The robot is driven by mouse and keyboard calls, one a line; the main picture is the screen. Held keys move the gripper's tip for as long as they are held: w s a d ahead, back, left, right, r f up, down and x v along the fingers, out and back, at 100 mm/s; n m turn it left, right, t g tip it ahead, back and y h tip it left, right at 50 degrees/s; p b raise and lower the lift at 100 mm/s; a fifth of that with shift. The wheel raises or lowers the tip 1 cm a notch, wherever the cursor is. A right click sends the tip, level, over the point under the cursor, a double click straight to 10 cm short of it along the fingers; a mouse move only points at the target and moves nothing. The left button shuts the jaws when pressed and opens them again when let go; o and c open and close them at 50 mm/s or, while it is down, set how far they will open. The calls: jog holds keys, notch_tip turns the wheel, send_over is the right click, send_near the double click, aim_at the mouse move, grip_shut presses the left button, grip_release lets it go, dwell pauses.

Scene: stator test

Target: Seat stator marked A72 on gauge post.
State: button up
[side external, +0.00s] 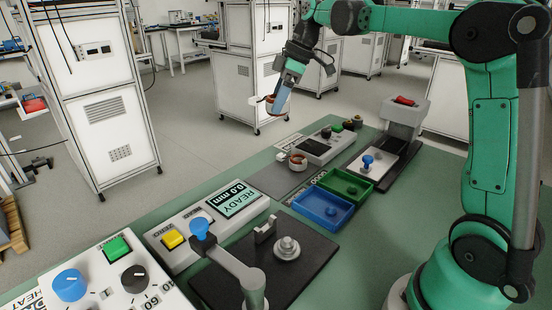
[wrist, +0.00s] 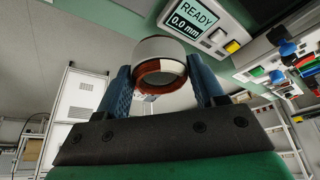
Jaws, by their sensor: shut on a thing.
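My gripper (side external: 277,104) is raised above the far part of the bench in the side view. In the wrist view its two blue fingers (wrist: 163,80) are shut on a stator (wrist: 160,50), a pale ring with copper windings inside. The held stator shows small and partly hidden at the fingertips in the side view (side external: 269,99). No A72 mark is readable on it. The gauge post (side external: 287,246) is a stepped round metal piece on a dark plate (side external: 310,262) at the near part of the bench, well apart from my gripper. Nothing sits on it.
A second stator (side external: 298,161) stands on a grey mat (side external: 270,180). A blue tray (side external: 322,208) and a green tray (side external: 345,186) lie right of it. The gauge readout (side external: 240,198) shows READY 0.0 mm. A blue-knobbed lever (side external: 228,262) stands beside the post.

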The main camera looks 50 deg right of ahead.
jog(key=s+a+f, duration=0.2)
jog(key=s+a, duration=0.3)
jog(key=a, duration=0.2)
jog(key=m, duration=0.1)
send_over(284, 240)
jog(key=f, duration=0.7)
jog(key=shift+s+d+f, duration=0.25)
jog(key=shift+s+d, duration=0.05)
jog(key=shift+s, duration=0.05)
jog(key=shift+f, duration=2.25)
jog(key=shift+f, duration=0.15)
jog(key=shift+f, duration=0.85)
jog(key=shift+f, duration=0.4)
